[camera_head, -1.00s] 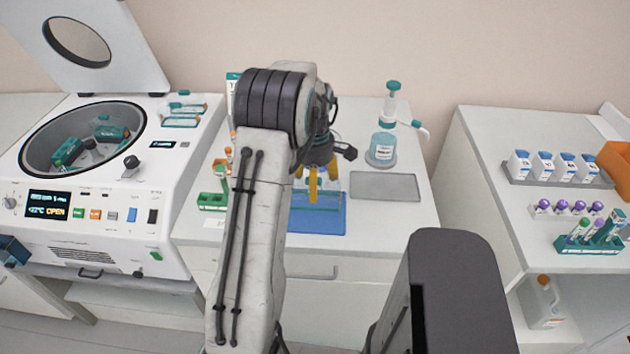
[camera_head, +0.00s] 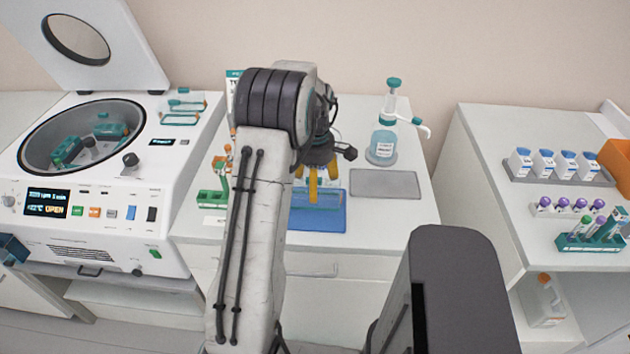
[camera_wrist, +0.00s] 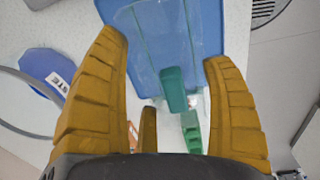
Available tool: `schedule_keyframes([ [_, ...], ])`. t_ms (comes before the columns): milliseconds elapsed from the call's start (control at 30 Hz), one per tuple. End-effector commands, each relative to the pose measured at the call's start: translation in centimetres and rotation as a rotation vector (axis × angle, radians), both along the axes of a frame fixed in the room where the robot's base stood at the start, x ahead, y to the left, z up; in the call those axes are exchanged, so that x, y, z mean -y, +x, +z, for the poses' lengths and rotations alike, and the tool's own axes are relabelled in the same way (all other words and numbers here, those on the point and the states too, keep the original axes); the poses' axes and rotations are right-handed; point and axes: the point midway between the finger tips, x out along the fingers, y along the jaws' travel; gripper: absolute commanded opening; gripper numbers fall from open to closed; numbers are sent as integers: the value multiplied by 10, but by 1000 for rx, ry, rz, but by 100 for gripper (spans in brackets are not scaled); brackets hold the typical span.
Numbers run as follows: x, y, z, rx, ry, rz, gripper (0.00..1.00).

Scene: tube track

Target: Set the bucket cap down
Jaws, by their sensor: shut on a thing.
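The bucket cap is a clear piece with teal edges and a teal grip (camera_wrist: 173,88). In the wrist view it lies between the fingers of my gripper (camera_wrist: 165,52), and my gripper is shut on it. In the head view my gripper (camera_head: 313,190) points down over the blue mat (camera_head: 318,222) on the middle bench. The fingers and arm hide much of the cap there. I cannot tell whether the cap touches the mat. A similar clear, teal-edged cap (camera_head: 181,118) lies on the back right of the open centrifuge (camera_head: 100,215).
A grey mat (camera_head: 385,184) lies clear to the right of the blue mat, with a wash bottle (camera_head: 383,147) behind it. A green rack (camera_head: 212,197) stands left of my arm. The right bench (camera_head: 515,205) holds bottles and tube racks.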

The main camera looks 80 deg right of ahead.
Motion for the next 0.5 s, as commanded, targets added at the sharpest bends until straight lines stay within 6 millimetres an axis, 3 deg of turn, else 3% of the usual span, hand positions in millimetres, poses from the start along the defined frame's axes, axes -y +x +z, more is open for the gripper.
schedule_keyframes([
  [500, 0, 0, -9, 0, 0, 0, 46],
])
